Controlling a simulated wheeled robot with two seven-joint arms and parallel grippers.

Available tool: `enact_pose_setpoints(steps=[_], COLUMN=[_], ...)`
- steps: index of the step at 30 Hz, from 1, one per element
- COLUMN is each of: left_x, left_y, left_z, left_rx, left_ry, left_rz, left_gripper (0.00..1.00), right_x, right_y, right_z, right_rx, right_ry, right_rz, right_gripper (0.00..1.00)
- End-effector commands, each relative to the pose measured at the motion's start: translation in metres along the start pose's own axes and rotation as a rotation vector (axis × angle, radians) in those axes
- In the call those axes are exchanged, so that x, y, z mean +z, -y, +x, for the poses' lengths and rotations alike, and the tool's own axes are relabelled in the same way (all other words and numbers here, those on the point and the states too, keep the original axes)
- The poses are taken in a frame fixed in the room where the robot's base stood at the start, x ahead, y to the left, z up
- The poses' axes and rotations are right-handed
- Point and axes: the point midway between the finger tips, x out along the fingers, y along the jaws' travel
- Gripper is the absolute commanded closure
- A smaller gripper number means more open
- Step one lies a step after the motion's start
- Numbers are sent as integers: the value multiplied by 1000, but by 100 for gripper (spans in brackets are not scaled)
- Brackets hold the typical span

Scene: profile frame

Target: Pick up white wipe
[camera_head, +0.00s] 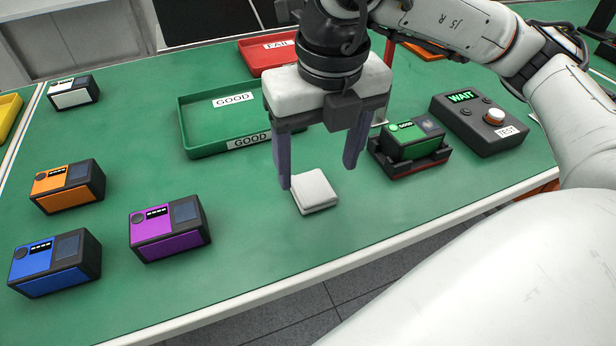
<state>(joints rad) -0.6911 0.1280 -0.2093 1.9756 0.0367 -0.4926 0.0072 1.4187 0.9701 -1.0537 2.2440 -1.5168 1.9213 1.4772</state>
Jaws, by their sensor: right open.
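The white wipe (315,191) is a small folded square pad lying flat on the green table, near its front edge. My right gripper (318,178) is open, its two dark fingers pointing down. The left-hand finger comes down close beside the wipe's left side, and the right-hand finger is to the right of it and looks higher. I cannot tell whether either finger touches the wipe. Nothing is held between the fingers. My left gripper is not in view.
A green GOOD tray (190,128) and a red FAIL tray (252,58) lie behind. A green device (412,139) sits in a dark holder beside the WAIT/TEST box (478,123). Purple (167,232), blue (48,263), orange (62,188) and white (72,93) devices stand left.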

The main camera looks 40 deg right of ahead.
Motion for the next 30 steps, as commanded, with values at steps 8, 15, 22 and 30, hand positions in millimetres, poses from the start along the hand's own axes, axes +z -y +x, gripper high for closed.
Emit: enact_pose_setpoints(steps=[8,15,22,30], left_x=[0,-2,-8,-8], left_y=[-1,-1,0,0], left_z=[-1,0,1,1], left_rx=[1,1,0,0], left_ry=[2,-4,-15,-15], left_rz=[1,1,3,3], left_gripper=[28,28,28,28], right_x=[6,10,10,10], right_y=[0,0,0,0], right_z=[27,57,59,59], right_rx=[-1,1,1,1], right_ry=[-4,-1,0,0], right_rz=[1,-2,-2,-2], right_gripper=[31,31,31,72])
